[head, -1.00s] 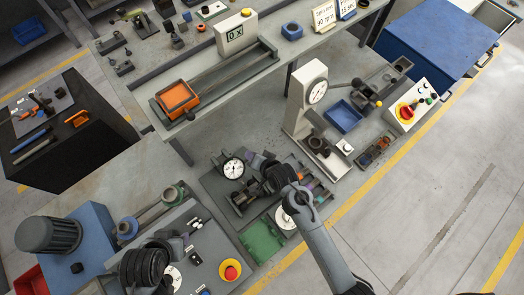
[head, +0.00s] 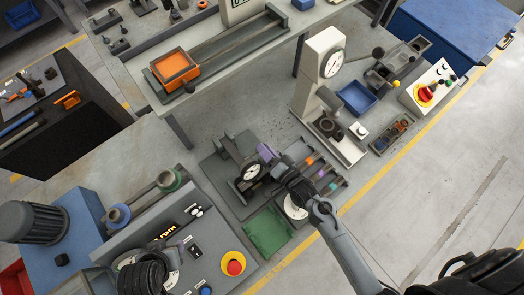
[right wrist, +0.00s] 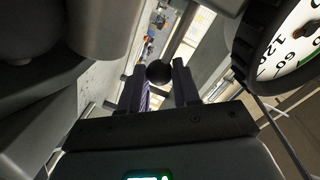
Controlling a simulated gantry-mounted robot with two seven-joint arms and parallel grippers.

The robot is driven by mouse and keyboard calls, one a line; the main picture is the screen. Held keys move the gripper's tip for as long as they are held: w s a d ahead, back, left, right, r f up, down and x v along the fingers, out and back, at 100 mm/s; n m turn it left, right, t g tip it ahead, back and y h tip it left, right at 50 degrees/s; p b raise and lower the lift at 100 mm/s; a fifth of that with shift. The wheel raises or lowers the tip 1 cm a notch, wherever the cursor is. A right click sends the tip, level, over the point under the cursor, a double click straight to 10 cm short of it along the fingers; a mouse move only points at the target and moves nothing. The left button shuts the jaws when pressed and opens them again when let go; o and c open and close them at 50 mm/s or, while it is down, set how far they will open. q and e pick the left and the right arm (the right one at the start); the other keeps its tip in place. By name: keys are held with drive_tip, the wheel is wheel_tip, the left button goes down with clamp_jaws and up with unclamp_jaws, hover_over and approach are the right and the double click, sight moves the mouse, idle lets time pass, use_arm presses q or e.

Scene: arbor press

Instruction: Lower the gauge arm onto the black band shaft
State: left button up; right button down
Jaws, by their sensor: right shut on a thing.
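The gauge arm carries a round white dial gauge (head: 250,172) at the middle of the head view; the dial also shows large at the right of the right wrist view (right wrist: 295,45). My right gripper (head: 283,176) is at the gauge's right. In the right wrist view its fingers (right wrist: 158,80) are shut on a black ball knob (right wrist: 158,72). Shafts with coloured bands lie in a rack (head: 328,172) just right of the gripper; orange, purple and teal bands show. I cannot pick out the black band shaft. My left arm's black ribbed wrist (head: 145,278) is at the bottom left; its fingers are not clear.
A green plate (head: 268,232) lies in front of the gauge fixture. A white arbor press (head: 322,75) and blue tray (head: 357,98) stand behind right. A console with a red button (head: 234,265) is front left. An orange tray (head: 174,70) sits on the back shelf.

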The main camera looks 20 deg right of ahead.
use_arm(q)
drive_tip(key=shift+d, duration=0.1)
use_arm(e)
drive_tip(key=shift+f, duration=0.2)
drive_tip(key=c, duration=0.8)
unclamp_jaws()
drive_tip(key=shift+r, duration=0.1)
use_arm(q)
drive_tip(key=shift+a, duration=0.2)
drive_tip(key=shift+d+f+b, duration=0.2)
drive_tip(key=shift+f+b, duration=0.15)
drive_tip(key=shift+f, duration=0.05)
use_arm(e)
drive_tip(key=v, duration=1.1)
use_arm(q)
drive_tip(key=shift+a, duration=0.15)
use_arm(e)
drive_tip(key=shift+w, duration=0.1)
